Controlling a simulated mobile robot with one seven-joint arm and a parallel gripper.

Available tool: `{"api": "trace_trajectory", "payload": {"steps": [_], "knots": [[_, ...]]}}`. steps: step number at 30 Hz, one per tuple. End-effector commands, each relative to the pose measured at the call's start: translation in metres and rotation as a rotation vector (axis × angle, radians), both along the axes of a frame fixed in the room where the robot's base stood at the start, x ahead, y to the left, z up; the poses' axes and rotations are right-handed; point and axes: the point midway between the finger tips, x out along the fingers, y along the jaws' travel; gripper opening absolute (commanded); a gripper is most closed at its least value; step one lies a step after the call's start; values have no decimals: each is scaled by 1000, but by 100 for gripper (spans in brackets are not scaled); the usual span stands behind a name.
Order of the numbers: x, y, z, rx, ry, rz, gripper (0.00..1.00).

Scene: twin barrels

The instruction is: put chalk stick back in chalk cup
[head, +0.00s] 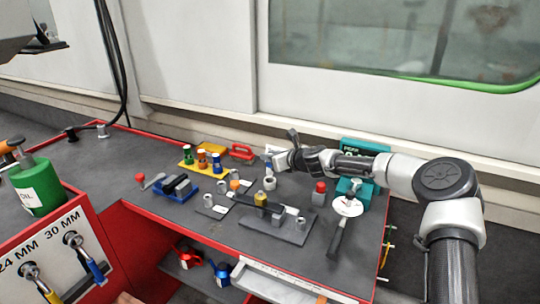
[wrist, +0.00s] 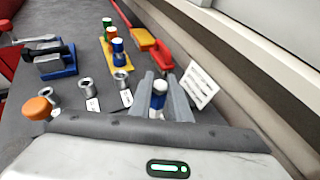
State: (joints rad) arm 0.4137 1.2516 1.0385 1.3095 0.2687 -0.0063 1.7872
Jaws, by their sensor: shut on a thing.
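My gripper (wrist: 160,95) is shut on a small upright thing with a white top and a blue part below, which I take to be the chalk stick (wrist: 159,87). The grey fingers cover its sides, and its lower end is hidden. In the head view my gripper (head: 273,157) is over the back of the bench, right of the coloured bottles. Small grey open cups stand by white labels, one (wrist: 121,81) and another (wrist: 86,87) to the left of my gripper. I cannot tell which cup is the chalk cup.
A yellow rack (head: 187,167) holds green, orange and blue bottles. A blue vise (head: 178,188) stands left. A dark block fixture (head: 265,231) and a round white-faced tool (head: 347,207) are in front. A white card (wrist: 201,86) stands close right of my gripper, near the wall.

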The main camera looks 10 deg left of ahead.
Motion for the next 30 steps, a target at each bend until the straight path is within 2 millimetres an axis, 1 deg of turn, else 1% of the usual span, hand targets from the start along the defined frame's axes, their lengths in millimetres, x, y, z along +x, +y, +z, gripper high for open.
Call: {"api": "trace_trajectory", "payload": {"steps": [1,7,30], "knots": [[0,0,-6,1,-1,0,0],[0,0,-12,1,-1,0,0],[0,0,-13,0,-1,0,0]]}}
